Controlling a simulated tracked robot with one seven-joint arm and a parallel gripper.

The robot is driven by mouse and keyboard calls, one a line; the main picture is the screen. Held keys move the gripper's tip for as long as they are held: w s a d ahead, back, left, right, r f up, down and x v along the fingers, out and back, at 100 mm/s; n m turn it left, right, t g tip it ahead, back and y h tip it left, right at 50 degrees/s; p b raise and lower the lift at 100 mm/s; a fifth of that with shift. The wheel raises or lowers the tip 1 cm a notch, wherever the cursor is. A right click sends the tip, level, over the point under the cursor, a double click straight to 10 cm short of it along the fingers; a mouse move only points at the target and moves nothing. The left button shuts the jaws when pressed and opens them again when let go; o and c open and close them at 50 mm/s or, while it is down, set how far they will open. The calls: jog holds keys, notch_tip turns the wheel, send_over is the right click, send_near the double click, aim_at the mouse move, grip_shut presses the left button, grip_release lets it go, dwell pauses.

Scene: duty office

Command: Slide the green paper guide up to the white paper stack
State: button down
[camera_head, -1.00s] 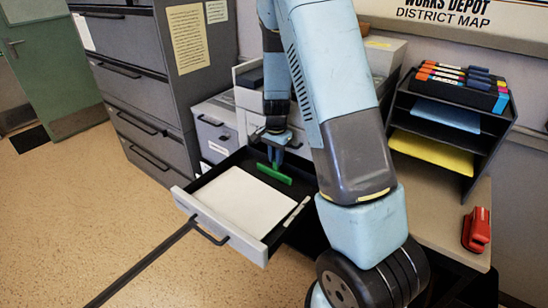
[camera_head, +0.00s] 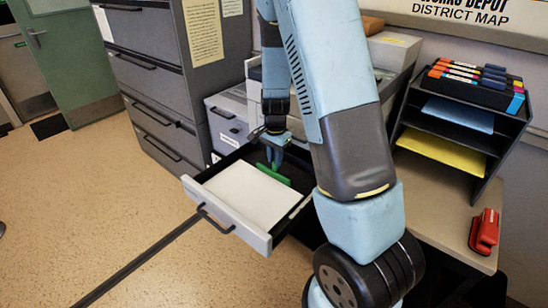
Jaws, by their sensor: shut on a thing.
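The white paper stack (camera_head: 243,194) lies flat in the front part of an open drawer (camera_head: 256,238) with a light front and black inside. The green paper guide (camera_head: 273,174) is a narrow bar across the drawer just behind the stack, very close to its back edge. Whether the two touch I cannot tell. My gripper (camera_head: 273,163) points down into the drawer and is shut on the guide's upright part. My arm hides part of the drawer's right side.
A grey filing cabinet (camera_head: 163,75) stands to the left of the drawer. A desk on the right holds a black shelf tray (camera_head: 441,138) and a red stapler (camera_head: 484,231). A dark bar (camera_head: 140,262) runs along the open floor in front.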

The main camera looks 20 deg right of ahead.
jog(key=c, duration=1)
grip_release()
notch_tip(320, 180, up, 14)
jog(key=shift+f, duration=0.15)
jog(key=s+r+n+t, duration=0.2)
jog(key=s+r+n, duration=0.3)
jog(key=s+r, duration=0.4)
jog(key=s+a+r+n+t, duration=0.1)
jog(key=s+r+n+t, duration=0.2)
jog(key=s, duration=1.3)
notch_tip(320, 180, up, 6)
jog(key=n, duration=0.3)
jog(key=shift+s+a+n+t, duration=0.2)
jog(key=shift+s+n+t, duration=0.1)
